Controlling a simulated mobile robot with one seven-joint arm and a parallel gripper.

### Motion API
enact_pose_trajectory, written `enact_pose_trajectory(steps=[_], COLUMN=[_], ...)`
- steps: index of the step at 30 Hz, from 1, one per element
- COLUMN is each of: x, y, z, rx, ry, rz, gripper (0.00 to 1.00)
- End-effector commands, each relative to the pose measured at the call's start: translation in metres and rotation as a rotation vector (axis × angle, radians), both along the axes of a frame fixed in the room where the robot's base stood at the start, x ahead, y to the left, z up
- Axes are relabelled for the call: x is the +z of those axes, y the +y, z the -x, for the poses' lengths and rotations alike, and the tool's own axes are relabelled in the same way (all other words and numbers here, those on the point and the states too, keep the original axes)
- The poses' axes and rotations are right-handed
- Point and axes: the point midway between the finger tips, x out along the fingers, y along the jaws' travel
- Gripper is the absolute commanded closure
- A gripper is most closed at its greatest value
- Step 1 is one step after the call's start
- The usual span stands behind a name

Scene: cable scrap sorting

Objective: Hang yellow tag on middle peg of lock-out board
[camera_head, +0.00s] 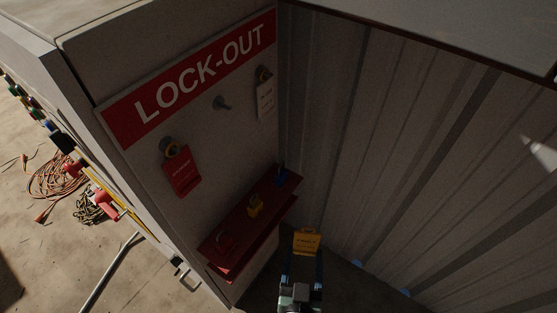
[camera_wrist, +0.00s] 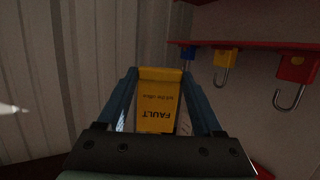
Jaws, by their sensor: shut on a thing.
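The yellow tag (camera_head: 306,242) is in my gripper (camera_head: 304,252), low in front of the corrugated wall and to the right of the red shelf. In the wrist view the tag (camera_wrist: 158,103) sits between the two blue fingers (camera_wrist: 158,78), and its "FAULT" print reads upside down. The lock-out board (camera_head: 200,130) is up and left of my gripper. Its middle peg (camera_head: 222,103) is bare. A red tag (camera_head: 182,171) hangs on the left peg and a white tag (camera_head: 265,101) on the right peg. The tag's hole cannot be made out.
A red shelf (camera_head: 250,222) juts out below the pegs, with a red padlock (camera_head: 226,244), a yellow padlock (camera_head: 255,206) and a blue padlock (camera_head: 281,175). The corrugated wall (camera_head: 400,150) closes the right side. Coiled cables (camera_head: 62,178) lie on the ground outside at left.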

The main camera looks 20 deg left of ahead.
Motion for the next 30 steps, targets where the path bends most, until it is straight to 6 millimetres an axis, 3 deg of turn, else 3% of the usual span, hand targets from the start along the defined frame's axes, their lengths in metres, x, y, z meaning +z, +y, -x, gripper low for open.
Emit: enact_pose_trajectory(steps=[1,19,23,30], x=[0.013,0.076,0.105,0.18], y=[0.004,0.025,0.034,0.055], z=[-0.006,-0.039,-0.048,-0.062], rx=[0.02,0.18,0.25,0.443], ry=[0.004,0.051,0.067,0.108], rz=[-0.001,0.011,0.02,0.045], gripper=[0.63,0.63,0.63,0.63])
